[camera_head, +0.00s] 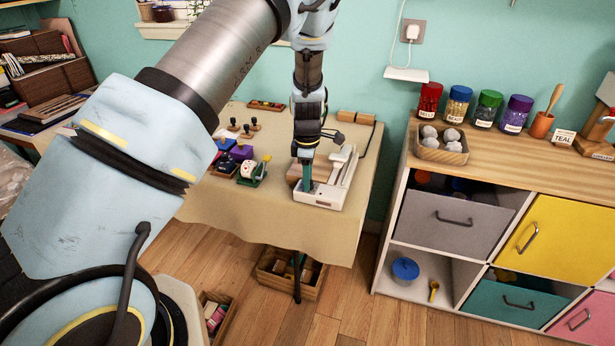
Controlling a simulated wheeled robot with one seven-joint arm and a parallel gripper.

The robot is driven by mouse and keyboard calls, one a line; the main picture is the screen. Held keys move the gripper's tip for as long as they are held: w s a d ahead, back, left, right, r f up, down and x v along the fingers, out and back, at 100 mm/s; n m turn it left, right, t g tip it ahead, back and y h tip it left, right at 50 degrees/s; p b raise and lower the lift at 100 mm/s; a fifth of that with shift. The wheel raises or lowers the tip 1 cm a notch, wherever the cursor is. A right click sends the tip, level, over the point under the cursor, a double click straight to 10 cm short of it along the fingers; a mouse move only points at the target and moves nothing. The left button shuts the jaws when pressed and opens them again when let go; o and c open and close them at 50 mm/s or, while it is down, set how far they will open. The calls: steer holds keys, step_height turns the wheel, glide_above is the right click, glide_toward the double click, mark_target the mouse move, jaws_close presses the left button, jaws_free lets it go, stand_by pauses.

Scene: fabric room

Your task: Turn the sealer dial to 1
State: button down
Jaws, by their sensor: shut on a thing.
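The sealer (335,190) is a white, low machine with a wooden block on its left part, at the right end of the cloth-covered table (280,218). My gripper (307,187) points down over the left front part of the sealer, with its fingers at the machine's front. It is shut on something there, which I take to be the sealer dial. The dial itself is hidden by the fingers, and its setting cannot be read in this view.
Ink pads (241,152) and a green-and-white stamp (252,173) lie left of the sealer. Small black-topped stamps (255,124) stand behind. A dark cable (372,140) runs behind the sealer. A wooden cabinet (500,160) with jars stands at right.

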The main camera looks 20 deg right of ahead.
stand_by(0.3)
steer(key=c, duration=0.5)
jaws_free()
steer(key=shift+c, duration=0.2)
step_height(320, 180, up, 11)
steer(key=b, duration=0.2)
steer(key=shift+s+a, duration=0.15)
steer(key=shift+s, duration=0.05)
steer(key=shift+f, duration=0.1)
